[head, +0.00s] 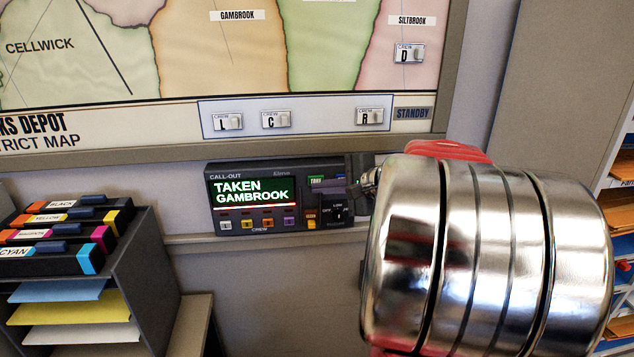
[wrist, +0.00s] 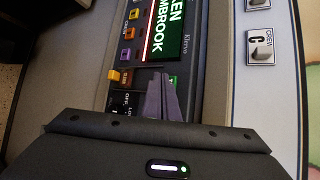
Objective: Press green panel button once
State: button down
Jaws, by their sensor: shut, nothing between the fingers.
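The dark call-out panel (head: 212,190) is fixed to the wall below the map. Its screen reads "TAKEN GAMBROOK" in the head view. The green button (head: 316,181) is at the panel's upper right, and its edge shows in the wrist view (wrist: 174,79). My gripper (head: 336,190) is shut and empty, with its fingertips in front of the panel beside the green button. In the wrist view the grey fingers (wrist: 160,82) partly cover the green button. I cannot tell whether the tips touch it. My arm hides the panel's right end.
The panel also has a row of coloured crew buttons (head: 247,224), an orange button (head: 311,218) and a dial (head: 338,213). Crew tags such as C (head: 276,119) sit on the board above. Shelves (head: 620,190) are at far right.

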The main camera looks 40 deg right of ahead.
dwell(0.3)
jog(key=s+a, duration=0.2)
jog(key=s, duration=0.2)
jog(key=shift+s+a, duration=0.1)
jog(key=shift+a, duration=0.3)
dwell(0.8)
jog(key=s+a+f+n+g+y, duration=0.15)
jog(key=a+n, duration=0.25)
jog(key=a, duration=0.5)
jog(key=s+a+f+n+g, duration=0.2)
jog(key=a+n+g, duration=0.15)
jog(key=a, duration=0.45)
jog(key=s+a+f+n+g+y, duration=0.1)
jog(key=s+a+f+n+g, duration=0.1)
jog(key=a+n, duration=0.5)
jog(key=s+a+f+n+h, duration=0.2)
jog(key=s+a+n+h, duration=0.1)
jog(key=s+a+n, duration=0.3)
jog(key=shift+s+a+f+h, duration=0.2)
jog(key=shift+s+a+h, duration=0.25)
jog(key=shift+s, duration=0.75)
